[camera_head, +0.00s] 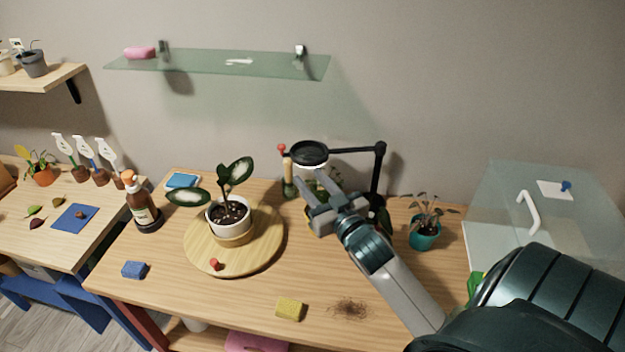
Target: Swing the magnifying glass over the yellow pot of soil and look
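The magnifying glass is a black-rimmed round lens (310,153) on a black jointed arm (345,150), held up by a black post (377,180) at the back of the table. A short rod with a red knob (282,148) is at its left side. My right gripper (308,205) is in front of and below the lens, with its fingers apart and nothing seen between them. A bit of yellow (313,226) shows behind the fingers, perhaps the yellow pot; my gripper hides most of it, and its soil cannot be made out. My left gripper is not in view.
A potted plant (229,214) stands on a round wooden board (205,255) at left. A teal pot (424,236) and a clear case (510,205) are at right. A glass shelf (215,64) hangs above.

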